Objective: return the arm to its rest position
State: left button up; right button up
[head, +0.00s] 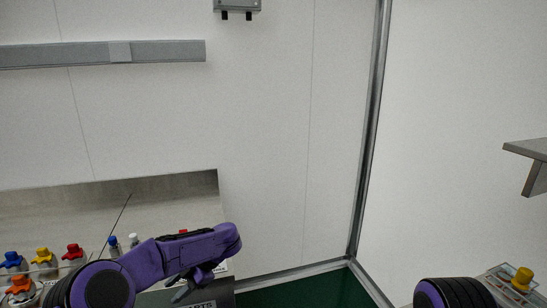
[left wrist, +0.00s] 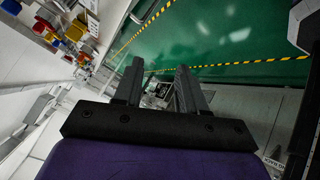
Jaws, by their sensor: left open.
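My left arm (head: 155,260) is purple and black and comes in from the lower left in the head view. My left gripper (head: 180,287) shows as small dark fingers under the end of that arm. In the left wrist view, the two dark fingers of my left gripper (left wrist: 160,70) are apart, with nothing held between them. A black and purple part of my right arm (head: 450,292) shows at the bottom right of the head view. My right gripper is out of view.
Bottles with blue, yellow, red and orange caps (head: 73,252) stand at the lower left. A dark box with lettering (head: 212,292) is below my left arm. A grey shelf (head: 527,150) juts from the right wall. The green floor (left wrist: 225,40) has yellow-black tape.

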pick_arm(q)
jog(key=s+a+f+m+t+y+b, duration=0.1)
jog(key=s+a+f+m+t, duration=0.1)
jog(key=s+f+m+t, duration=0.45)
jog(key=s+a+f+m+t+y, duration=0.1)
jog(key=s+a+f+m+t, duration=0.2)
jog(key=f+m, duration=0.55)
jog(key=s+f+m+g+h, duration=0.1)
jog(key=s+f+m+h, duration=0.2)
jog(key=s, duration=1.1)
jog(key=s+f+m+g+h, duration=0.2)
jog(key=s+f+h, duration=0.2)
jog(key=s, duration=1.1)
notch_tip(320, 180, down, 2)
jog(key=shift+d+m+h+b, duration=0.3)
jog(key=shift+d+m+b, duration=0.05)
jog(key=shift+m+b, duration=0.05)
jog(key=shift+g, duration=0.25)
